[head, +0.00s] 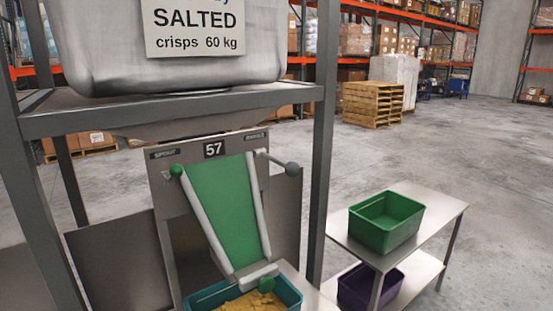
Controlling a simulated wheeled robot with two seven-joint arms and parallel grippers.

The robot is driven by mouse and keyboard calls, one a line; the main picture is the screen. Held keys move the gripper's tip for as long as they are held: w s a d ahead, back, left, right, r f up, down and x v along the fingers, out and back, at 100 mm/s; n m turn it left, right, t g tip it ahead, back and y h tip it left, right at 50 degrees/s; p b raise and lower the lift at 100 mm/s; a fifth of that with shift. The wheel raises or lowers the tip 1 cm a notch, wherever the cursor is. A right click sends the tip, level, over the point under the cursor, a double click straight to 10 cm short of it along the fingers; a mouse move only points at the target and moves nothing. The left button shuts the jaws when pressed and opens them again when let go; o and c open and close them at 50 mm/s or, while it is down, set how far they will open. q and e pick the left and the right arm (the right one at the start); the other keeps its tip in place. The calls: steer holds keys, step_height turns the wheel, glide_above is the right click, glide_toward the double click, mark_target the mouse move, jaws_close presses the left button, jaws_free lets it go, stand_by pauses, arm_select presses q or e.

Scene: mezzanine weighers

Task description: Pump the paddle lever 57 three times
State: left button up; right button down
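The grey panel (160,188) under the hopper carries the number plate 57 (214,149). At its right, below a small label that looks like "paddle", a lever (275,160) sticks out to the right and ends in a dark grey ball knob (292,169). At its left, under a label that seems to read "spout", is a green ball knob (177,170). A green chute (222,200) with white side rails slopes down between them. A teal tub (207,298) with yellow crisps (250,304) stands under the chute. Neither of my grippers is in view.
A grey metal frame (322,130) holds the hopper (170,60), marked salted crisps; its right post stands just right of the lever knob. A side table (440,205) at the right bears a green tub (386,222), with a purple tub (357,286) on its lower shelf.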

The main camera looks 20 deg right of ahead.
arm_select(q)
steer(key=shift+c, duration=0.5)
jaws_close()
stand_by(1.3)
